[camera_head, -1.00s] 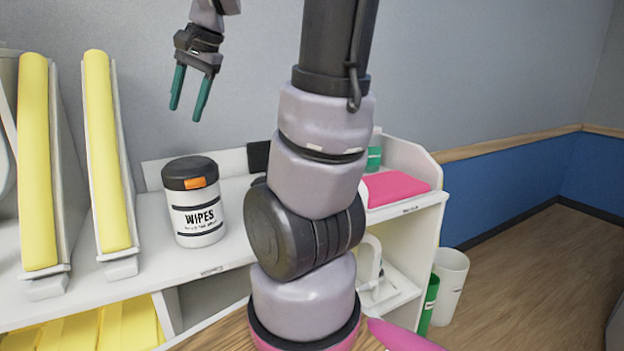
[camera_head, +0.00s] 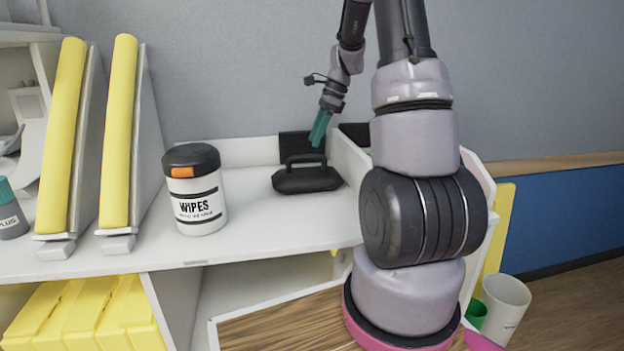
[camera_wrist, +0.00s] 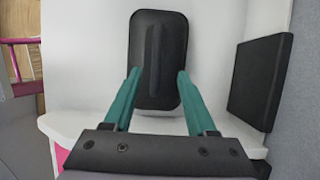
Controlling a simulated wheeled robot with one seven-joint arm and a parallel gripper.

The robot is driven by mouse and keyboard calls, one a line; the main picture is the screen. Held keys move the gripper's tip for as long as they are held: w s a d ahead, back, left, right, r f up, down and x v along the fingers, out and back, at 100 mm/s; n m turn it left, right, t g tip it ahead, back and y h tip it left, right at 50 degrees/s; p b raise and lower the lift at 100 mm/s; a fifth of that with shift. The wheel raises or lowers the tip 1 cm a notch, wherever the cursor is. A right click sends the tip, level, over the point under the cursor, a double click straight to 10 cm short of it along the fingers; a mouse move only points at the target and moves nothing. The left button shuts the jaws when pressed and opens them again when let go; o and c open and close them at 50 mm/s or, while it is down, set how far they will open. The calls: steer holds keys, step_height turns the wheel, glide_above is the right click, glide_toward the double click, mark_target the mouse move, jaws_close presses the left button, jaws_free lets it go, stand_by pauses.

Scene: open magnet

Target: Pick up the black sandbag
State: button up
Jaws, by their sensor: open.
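The black sandbag (camera_head: 308,180) lies on the white shelf top and has a raised handle along its top. It also shows in the wrist view (camera_wrist: 172,40), with the handle running up and down the picture. My gripper (camera_head: 317,140) has teal fingers and is above the sandbag, just over its handle in the head view. In the wrist view my gripper (camera_wrist: 158,72) is open, with one finger at each side of the sandbag's near half. The fingers hold nothing. Whether they touch the bag cannot be told.
A wipes canister (camera_head: 197,190) stands on the shelf left of the sandbag. Yellow-edged upright panels (camera_head: 118,130) stand further left. A black panel (camera_wrist: 260,80) is beside the sandbag, near a white divider (camera_head: 350,165). The shelf between the canister and sandbag is clear.

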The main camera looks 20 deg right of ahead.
mark_target(307, 156)
steer(key=x, duration=0.7)
steer(key=shift+s+a+f, duration=0.1)
steer(key=shift+s+a, duration=0.05)
steer(key=shift+s, duration=0.05)
jaws_close()
stand_by(1.2)
